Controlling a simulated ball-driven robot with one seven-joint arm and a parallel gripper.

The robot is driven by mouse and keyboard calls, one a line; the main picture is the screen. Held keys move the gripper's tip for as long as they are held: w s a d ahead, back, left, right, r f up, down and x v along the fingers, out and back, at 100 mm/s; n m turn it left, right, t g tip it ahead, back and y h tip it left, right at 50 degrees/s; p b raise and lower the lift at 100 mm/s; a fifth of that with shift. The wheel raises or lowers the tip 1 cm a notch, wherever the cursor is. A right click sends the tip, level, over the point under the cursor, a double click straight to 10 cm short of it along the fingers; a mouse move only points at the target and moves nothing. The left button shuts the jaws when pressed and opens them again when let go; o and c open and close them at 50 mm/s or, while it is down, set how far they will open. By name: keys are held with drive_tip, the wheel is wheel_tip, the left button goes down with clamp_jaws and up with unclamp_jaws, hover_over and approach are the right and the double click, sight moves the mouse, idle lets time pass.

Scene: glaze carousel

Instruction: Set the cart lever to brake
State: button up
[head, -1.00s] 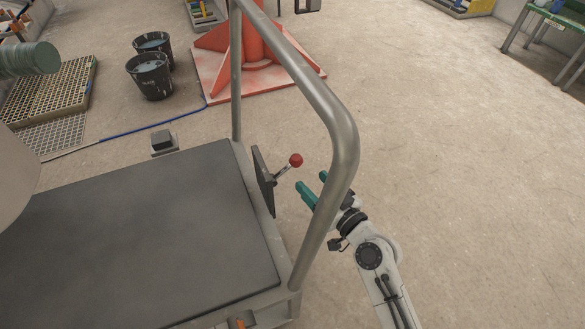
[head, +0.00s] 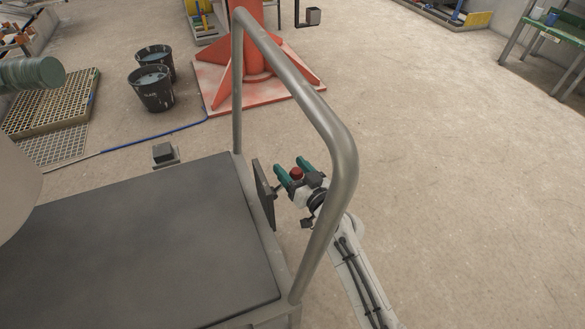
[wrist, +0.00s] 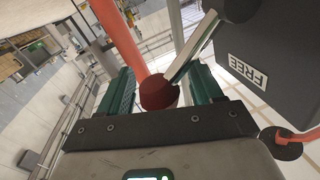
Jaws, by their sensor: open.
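The cart lever is a short metal rod with a red ball knob (head: 297,173). It sticks out from a dark plate (head: 263,195) at the cart's handle end. In the wrist view the knob (wrist: 158,92) sits between my teal fingers, with a gap visible beside it. The rod (wrist: 192,50) runs up to a dark pivot. The plate (wrist: 285,55) there bears the label FREE (wrist: 247,70); no brake label shows. My gripper (head: 293,167) is open around the knob, outside the cart's handle end; it also shows in the wrist view (wrist: 161,75).
The cart's grey tube handle (head: 340,140) arches beside my arm, close to it. The dark cart deck (head: 140,240) lies to the left. An orange-red stand (head: 255,85), two black buckets (head: 150,90) and a blue hose (head: 150,132) are beyond. Floor to the right is clear.

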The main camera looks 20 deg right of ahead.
drive_tip(key=shift+c, duration=0.5)
clamp_jaws()
